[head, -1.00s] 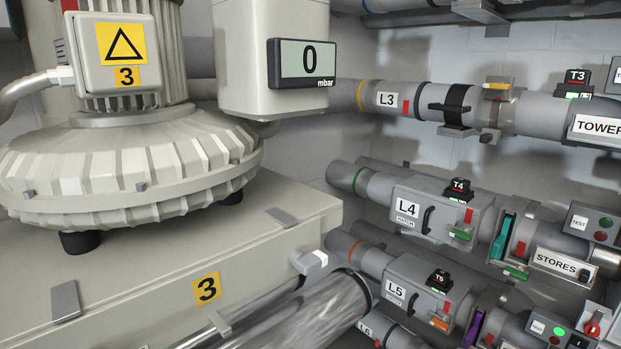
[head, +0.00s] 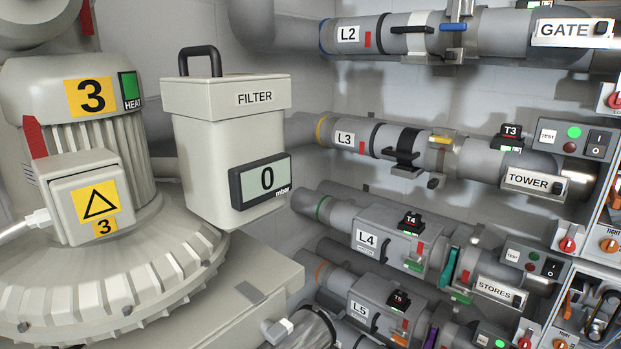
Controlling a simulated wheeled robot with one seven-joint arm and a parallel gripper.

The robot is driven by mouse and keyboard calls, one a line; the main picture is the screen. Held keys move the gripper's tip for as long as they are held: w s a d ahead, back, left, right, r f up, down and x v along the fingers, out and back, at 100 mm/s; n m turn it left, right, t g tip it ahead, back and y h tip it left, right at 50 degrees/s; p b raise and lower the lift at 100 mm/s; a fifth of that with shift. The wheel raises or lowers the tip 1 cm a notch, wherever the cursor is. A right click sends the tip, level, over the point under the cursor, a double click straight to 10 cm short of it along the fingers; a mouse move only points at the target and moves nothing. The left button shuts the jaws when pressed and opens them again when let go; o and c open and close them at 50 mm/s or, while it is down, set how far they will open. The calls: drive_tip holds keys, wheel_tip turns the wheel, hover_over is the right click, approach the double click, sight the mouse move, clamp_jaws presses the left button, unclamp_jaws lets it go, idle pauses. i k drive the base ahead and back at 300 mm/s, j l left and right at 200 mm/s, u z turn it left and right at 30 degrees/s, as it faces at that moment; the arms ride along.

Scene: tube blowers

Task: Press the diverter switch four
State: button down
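No part in view carries a readable name "diverter switch four". Parts marked 4 sit on line L4 (head: 340,212) in the lower middle. There a grey housing with the L4 label (head: 367,243) bears a small black block marked T4 (head: 411,222). My gripper is not in view.
A large blower marked 3 (head: 92,97) fills the left. A FILTER box (head: 220,140) with a display reading 0 (head: 265,179) stands beside it. Lines L2 (head: 375,35), L3 (head: 365,137) and L5 (head: 360,290) run along the wall. A panel with knobs (head: 609,246) edges the right.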

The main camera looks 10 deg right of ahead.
sight(552, 270)
drive_tip(key=z, duration=1.45)
